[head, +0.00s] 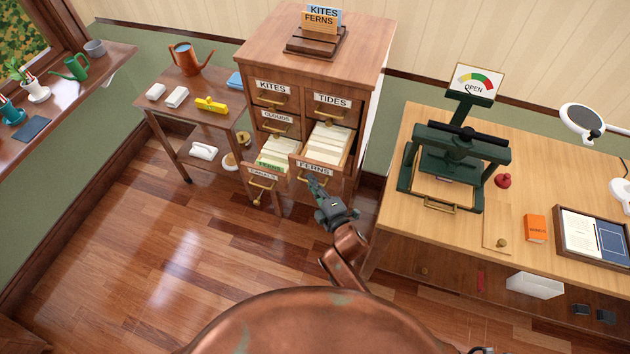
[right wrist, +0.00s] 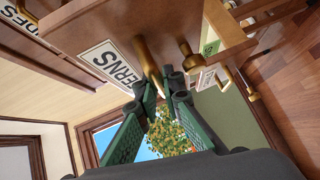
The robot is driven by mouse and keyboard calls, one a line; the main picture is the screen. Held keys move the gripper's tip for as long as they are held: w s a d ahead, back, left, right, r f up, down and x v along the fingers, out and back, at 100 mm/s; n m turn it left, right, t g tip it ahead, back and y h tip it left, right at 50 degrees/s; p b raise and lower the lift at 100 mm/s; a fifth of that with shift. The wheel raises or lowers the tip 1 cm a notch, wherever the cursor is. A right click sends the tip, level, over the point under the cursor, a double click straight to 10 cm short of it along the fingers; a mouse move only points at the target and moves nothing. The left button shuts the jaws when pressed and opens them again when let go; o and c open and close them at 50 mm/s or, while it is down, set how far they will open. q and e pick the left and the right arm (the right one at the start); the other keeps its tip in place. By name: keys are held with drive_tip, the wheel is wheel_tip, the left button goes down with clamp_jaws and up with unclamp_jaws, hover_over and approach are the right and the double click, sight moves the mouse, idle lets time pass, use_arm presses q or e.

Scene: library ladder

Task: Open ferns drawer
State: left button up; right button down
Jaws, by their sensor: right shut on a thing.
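The ferns drawer (head: 314,167) stands pulled out of the wooden cabinet (head: 352,62), with pale files showing inside. The fingertips partly hide the handle in the head view. My left gripper is not in view.
The lower-left drawer (head: 262,181) is also out, beside the ferns drawer, with files and a green tab inside. The KITES, TIDES and CLOUDS drawers look shut. A desk with a green press (head: 455,160) stands at right. Floor (head: 170,240) in front is clear.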

drive_tip(key=c, duration=2.3)
unclamp_jaws()
drive_tip(key=shift+d, duration=0.15)
drive_tip(key=shift+c, duration=0.2)
drive_tip(key=v, duration=1.2)
drive_tip(key=shift+f, duration=0.1)
